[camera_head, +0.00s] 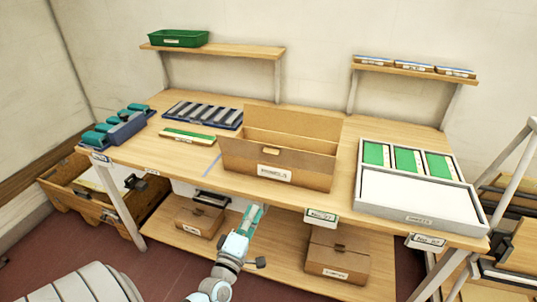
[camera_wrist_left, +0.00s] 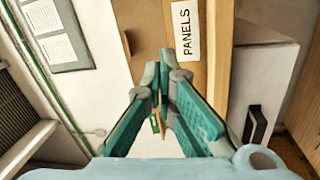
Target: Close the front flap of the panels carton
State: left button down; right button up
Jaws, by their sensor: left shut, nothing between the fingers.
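The panels carton (camera_head: 310,172) stands open on the workbench, near the middle front edge. Its back flap (camera_head: 292,121) stands up. A tan panel, which looks like the front flap (camera_head: 240,152), hangs down over the front face; its exact edge is hard to tell. The carton (camera_wrist_left: 222,60) also fills the upper middle of the left wrist view, with its white PANELS label (camera_wrist_left: 187,30). My left gripper (camera_head: 257,210) is shut and empty, below and in front of the carton. Its fingertips (camera_wrist_left: 166,62) appear close to the carton in the wrist view; contact cannot be told. My right gripper is not in view.
A grey tray (camera_head: 418,216) with green boards stands right of the carton. A blue rack (camera_head: 203,113) and a green-topped strip (camera_head: 188,135) lie to the left. The lower shelf (camera_head: 255,262) holds two closed cartons. Bench space left of the carton is partly clear.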

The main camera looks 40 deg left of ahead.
pick_arm(q)
notch_tip(320, 180, up, 5)
jog(key=n+t+y, duration=0.1)
jog(key=n, duration=0.2)
jog(key=b, duration=0.1)
send_near(272, 149)
jog(key=shift+m, duration=0.3)
jog(key=x, duration=0.5)
jog(key=shift+w+a+f, duration=0.2)
jog(key=shift+f, duration=0.05)
